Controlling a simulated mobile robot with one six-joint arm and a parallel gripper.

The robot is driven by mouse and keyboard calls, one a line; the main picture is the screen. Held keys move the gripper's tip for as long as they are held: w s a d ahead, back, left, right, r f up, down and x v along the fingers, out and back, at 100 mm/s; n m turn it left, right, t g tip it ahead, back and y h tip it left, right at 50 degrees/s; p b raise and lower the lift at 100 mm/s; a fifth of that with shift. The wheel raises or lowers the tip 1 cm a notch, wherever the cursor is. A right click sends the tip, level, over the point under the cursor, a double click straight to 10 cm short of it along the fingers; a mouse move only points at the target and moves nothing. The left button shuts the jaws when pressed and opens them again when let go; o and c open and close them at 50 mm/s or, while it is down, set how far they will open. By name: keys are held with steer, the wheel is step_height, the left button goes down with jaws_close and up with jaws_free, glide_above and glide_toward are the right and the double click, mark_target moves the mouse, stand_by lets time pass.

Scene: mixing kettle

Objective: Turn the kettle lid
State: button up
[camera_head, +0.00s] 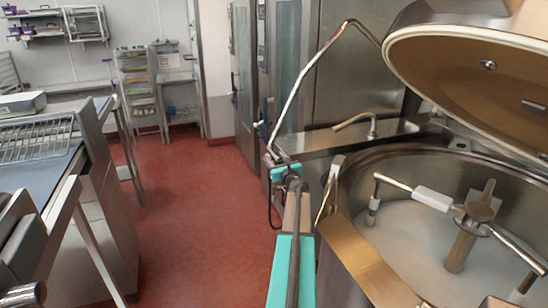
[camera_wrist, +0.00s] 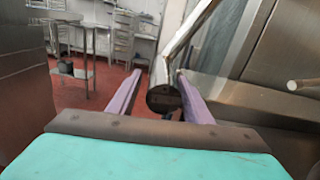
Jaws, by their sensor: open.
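The kettle (camera_head: 365,262) stands at the right in the head view, with a mixing paddle (camera_head: 480,212) and pale contents inside. Its round lid (camera_head: 455,85) is raised and tilted above the bowl. A bent metal bar (camera_head: 318,62) runs from beside the lid down to the left, towards my gripper (camera_head: 287,168). In the wrist view my gripper (camera_wrist: 159,73) is open, its two purple fingers apart. The bar (camera_wrist: 185,35) shows there too, with a dark round end (camera_wrist: 163,98) between the fingers. I cannot tell whether the fingers touch it.
A spout (camera_head: 355,120) rises from the steel top behind the kettle. Steel cabinets (camera_head: 345,70) stand behind it. A steel counter with a wire rack (camera_head: 40,138) is at the left. Red floor (camera_head: 195,210) lies clear between them, with shelves (camera_head: 138,85) at the back.

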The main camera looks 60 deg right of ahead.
steer(key=shift+w+d, duration=0.2)
steer(key=shift+w, duration=0.1)
steer(key=shift+c, duration=0.5)
